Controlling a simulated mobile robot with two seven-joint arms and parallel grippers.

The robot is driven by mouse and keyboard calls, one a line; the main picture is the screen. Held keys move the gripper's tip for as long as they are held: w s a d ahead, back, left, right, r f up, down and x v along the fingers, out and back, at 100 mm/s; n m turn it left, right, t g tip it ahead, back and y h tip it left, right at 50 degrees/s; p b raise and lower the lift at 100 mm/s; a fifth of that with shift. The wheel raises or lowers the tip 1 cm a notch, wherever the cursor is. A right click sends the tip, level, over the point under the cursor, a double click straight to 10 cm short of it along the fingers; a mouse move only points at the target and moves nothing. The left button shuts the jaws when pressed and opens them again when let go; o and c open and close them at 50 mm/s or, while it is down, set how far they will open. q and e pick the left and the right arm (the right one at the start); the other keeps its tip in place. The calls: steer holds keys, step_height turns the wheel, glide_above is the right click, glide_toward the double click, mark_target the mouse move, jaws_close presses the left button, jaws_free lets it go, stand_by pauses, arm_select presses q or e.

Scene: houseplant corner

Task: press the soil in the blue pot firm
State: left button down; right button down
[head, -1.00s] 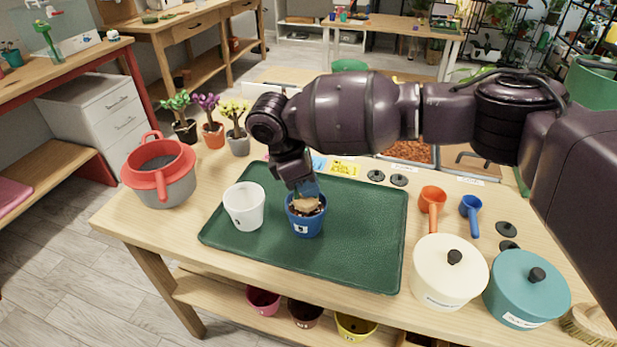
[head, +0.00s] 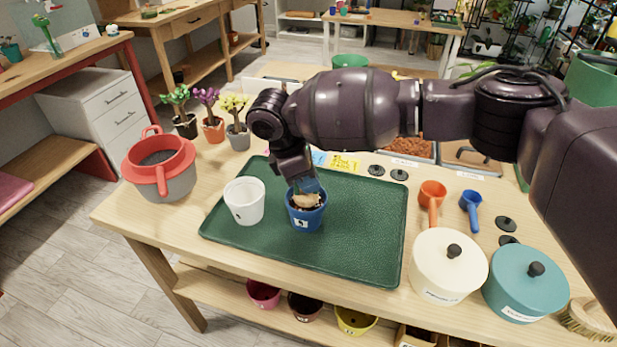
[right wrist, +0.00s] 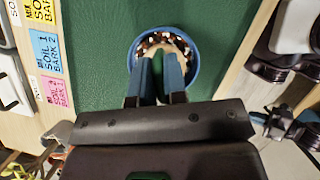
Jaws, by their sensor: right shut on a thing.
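The blue pot (head: 307,219) stands upright on the green tray (head: 350,255), with a white label on its front. Dark soil with pale bits shows inside its rim; it also shows in the right wrist view (right wrist: 194,62). My right gripper (head: 308,187) points down into the pot mouth, its blue fingers closed on a tan tool (head: 305,201). The tan end lies at the soil, inside the rim; whether it presses on the soil I cannot tell. In the right wrist view the gripper (right wrist: 157,62) hides part of the pot and most of the tool. My left gripper is out of view.
A white pot (head: 244,201) stands close left of the blue pot. A red-and-grey strainer pot (head: 163,172) and small potted plants are further left. Scoops, a cream canister (head: 447,270) and a teal canister (head: 525,285) stand right. The tray's right half is clear.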

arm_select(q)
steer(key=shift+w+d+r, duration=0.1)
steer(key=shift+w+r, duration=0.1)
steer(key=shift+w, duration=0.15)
arm_select(e)
steer(key=shift+f, duration=0.1)
steer(key=shift+f, duration=0.1)
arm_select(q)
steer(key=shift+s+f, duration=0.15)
arm_select(e)
steer(key=shift+f, duration=0.1)
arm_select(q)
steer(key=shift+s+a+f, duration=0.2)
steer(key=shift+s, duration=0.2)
arm_select(e)
steer(key=shift+f, duration=0.15)
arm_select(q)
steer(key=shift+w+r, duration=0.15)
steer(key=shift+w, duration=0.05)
arm_select(e)
steer(key=shift+f, duration=0.1)
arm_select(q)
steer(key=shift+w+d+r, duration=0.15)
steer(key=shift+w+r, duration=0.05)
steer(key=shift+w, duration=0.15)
